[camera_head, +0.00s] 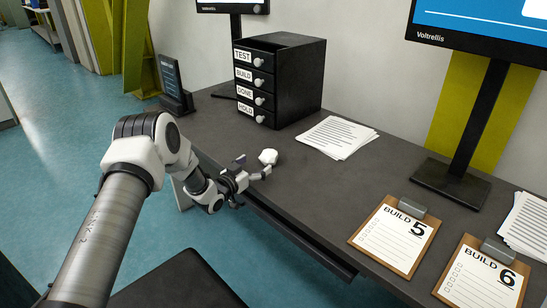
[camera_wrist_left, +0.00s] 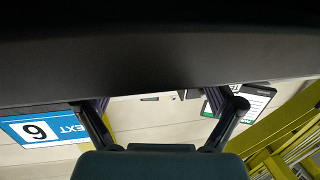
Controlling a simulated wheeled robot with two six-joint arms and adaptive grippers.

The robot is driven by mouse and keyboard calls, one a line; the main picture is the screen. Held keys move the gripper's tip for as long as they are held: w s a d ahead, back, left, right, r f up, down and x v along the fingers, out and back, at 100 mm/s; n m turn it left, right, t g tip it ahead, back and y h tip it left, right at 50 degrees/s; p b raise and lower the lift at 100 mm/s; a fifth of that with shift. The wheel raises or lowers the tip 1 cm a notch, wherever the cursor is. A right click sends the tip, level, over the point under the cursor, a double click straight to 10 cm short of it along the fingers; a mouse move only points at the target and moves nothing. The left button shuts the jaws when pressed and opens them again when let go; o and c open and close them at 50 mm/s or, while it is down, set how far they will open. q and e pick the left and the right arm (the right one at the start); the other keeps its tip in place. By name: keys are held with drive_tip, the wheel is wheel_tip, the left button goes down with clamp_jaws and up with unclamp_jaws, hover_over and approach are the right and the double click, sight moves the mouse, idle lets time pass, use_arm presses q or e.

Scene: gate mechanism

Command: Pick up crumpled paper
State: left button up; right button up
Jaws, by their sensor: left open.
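The crumpled paper (camera_head: 268,156) is a small white ball on the dark desk, near its front edge, below the drawer unit. My left gripper (camera_head: 253,166) is open at the desk's front edge, close beside the paper and on its near left side. I cannot tell whether a finger touches the paper. In the left wrist view, the two fingers of my left gripper (camera_wrist_left: 160,120) stand wide apart, with no paper visible between them. My right gripper is not in view.
A black drawer unit (camera_head: 290,78) stands behind the paper. A paper stack (camera_head: 338,137) lies to the right. Clipboards (camera_head: 394,235) and a monitor stand (camera_head: 452,183) are farther right. A dark chair (camera_head: 180,285) is below the desk's front edge.

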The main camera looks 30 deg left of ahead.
sight(265, 158)
use_arm(q)
drive_tip(key=shift+w+d+r, duration=0.2)
drive_tip(key=shift+w+r, duration=0.05)
drive_tip(key=shift+w, duration=0.05)
drive_tip(key=w, duration=0.2)
drive_tip(key=w+f, duration=0.1)
drive_tip(key=w, duration=0.1)
drive_tip(key=shift+w+d+f+b, duration=0.15)
drive_tip(key=shift+d+b, duration=0.05)
drive_tip(key=shift+b, duration=0.1)
drive_tip(key=shift+w+d, duration=0.1)
drive_tip(key=shift+w, duration=0.2)
drive_tip(key=shift+s+r, duration=0.2)
drive_tip(key=shift+r, duration=0.05)
drive_tip(key=shift+f, duration=0.1)
drive_tip(key=c, duration=0.8)
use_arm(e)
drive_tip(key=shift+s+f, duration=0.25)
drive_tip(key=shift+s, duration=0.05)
